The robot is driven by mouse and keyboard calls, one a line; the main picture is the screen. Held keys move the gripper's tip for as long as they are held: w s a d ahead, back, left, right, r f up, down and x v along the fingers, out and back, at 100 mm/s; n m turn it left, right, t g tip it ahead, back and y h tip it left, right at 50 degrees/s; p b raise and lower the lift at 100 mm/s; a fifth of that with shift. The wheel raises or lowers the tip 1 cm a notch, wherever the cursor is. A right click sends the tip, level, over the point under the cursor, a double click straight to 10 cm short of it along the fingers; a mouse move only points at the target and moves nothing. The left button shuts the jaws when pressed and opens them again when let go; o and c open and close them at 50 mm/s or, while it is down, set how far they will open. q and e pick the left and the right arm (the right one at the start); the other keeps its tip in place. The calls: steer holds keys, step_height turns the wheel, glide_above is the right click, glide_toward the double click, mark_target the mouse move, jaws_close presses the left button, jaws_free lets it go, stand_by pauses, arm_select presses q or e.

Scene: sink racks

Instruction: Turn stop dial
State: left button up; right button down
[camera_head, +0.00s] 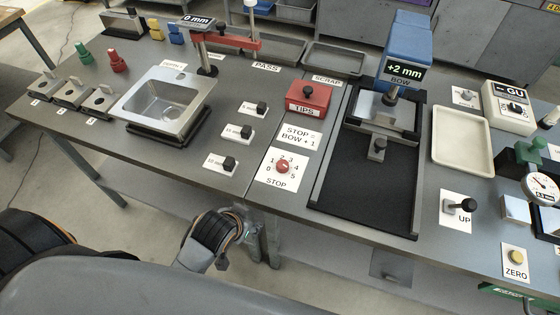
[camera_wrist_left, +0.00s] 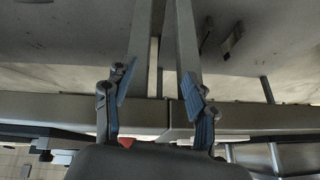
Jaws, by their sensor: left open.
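The stop dial (camera_head: 282,166) is a small red knob on a white card marked STOP, with numbers 0 to 5 around it, near the front edge of the bench. Its pointer is too small to read. A card (camera_head: 299,136) just behind it reads STOP = BOW + 1. The blue BOW unit's display (camera_head: 404,70) reads +2 mm. My left gripper (camera_wrist_left: 158,84) is open and empty in the left wrist view, its blue-padded fingers apart. In the head view my left arm ends low, in front of the bench edge, away from the dial. My right gripper is not in view.
A red TIPS box (camera_head: 308,98) stands behind the dial. Several black knobs on white cards, one of them marked 15 mm (camera_head: 229,163), sit to its left. A black-framed fixture (camera_head: 338,180) stands to its right. A metal sink (camera_head: 162,98) is farther left.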

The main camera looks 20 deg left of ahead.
arm_select(q)
steer(key=w+d+r+m+t+h, duration=0.1)
steer(key=w+d+r+m+t, duration=0.1)
steer(key=w+r+t, duration=0.5)
steer(key=w+d+r+m+t+h, duration=0.1)
steer(key=w+d+r, duration=0.3)
steer(key=r, duration=0.8)
steer(key=w+d+r+m+t+h, duration=0.15)
steer(key=w+r+t, duration=0.25)
steer(key=w+r, duration=0.4)
steer(key=s+d+r+m+t+h, duration=0.2)
steer(key=d+r+m+h, duration=0.65)
steer(key=r, duration=0.25)
steer(key=s+d+r+m+g+h, duration=0.2)
steer(key=s+d+m+g+h, duration=0.2)
steer(key=d+m+g+h, duration=0.8)
steer(key=m+g+y, duration=0.8)
steer(key=m+y, duration=0.3)
steer(key=y, duration=1.3)
glide_toward(283, 163)
step_height(283, 163, down, 9)
steer(key=p, duration=0.3)
steer(key=shift+a+r+p, duration=0.1)
steer(key=shift+r+p, duration=0.1)
steer(key=shift+p, duration=0.1)
